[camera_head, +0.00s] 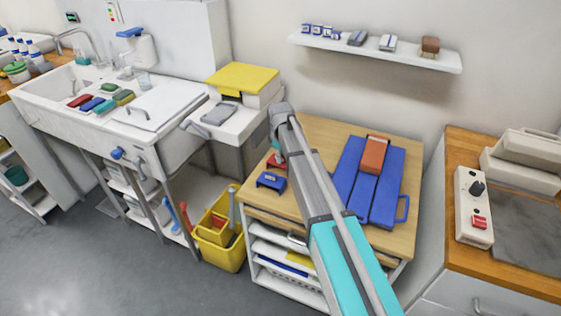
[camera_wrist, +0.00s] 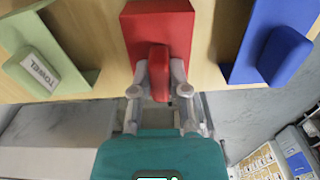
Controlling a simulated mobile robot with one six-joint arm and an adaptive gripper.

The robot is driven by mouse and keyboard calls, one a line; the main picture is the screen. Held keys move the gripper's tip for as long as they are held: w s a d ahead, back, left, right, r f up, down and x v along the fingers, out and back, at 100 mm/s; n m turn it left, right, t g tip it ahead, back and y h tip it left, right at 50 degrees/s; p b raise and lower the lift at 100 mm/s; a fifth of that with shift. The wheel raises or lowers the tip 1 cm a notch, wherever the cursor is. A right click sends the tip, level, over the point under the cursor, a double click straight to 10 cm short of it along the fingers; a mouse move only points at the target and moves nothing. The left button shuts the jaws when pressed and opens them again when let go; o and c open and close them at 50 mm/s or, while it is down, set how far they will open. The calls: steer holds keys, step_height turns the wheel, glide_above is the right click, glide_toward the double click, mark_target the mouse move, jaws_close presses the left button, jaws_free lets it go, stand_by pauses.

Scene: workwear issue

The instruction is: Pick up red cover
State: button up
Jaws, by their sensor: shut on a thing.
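The red cover (camera_wrist: 157,28) is a flat red plate with a raised grip block, in the middle of the wrist view. In the head view a small part of it shows as red (camera_head: 275,161) at the left edge of the wooden table, mostly hidden by my arm. My gripper (camera_wrist: 161,78) has its two fingers closed on either side of the red grip block, touching it. I cannot tell whether the cover rests on the table or is just clear of it.
A blue cover (camera_wrist: 285,50) lies to the right in the wrist view and in front of the red one in the head view (camera_head: 271,181). A green cover (camera_wrist: 35,70) with a label lies left. Large blue cases (camera_head: 384,200) with an orange-red box (camera_head: 374,154) fill the table's right.

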steer(key=shift+r, duration=0.2)
steer(key=shift+r+p, duration=0.75)
steer(key=shift+p, duration=0.25)
steer(key=s+d+r+p, duration=0.2)
steer(key=s+r+p, duration=0.9)
steer(key=s, duration=0.2)
steer(key=shift+s+d, duration=0.4)
steer(key=shift+s, duration=0.1)
stand_by(0.6)
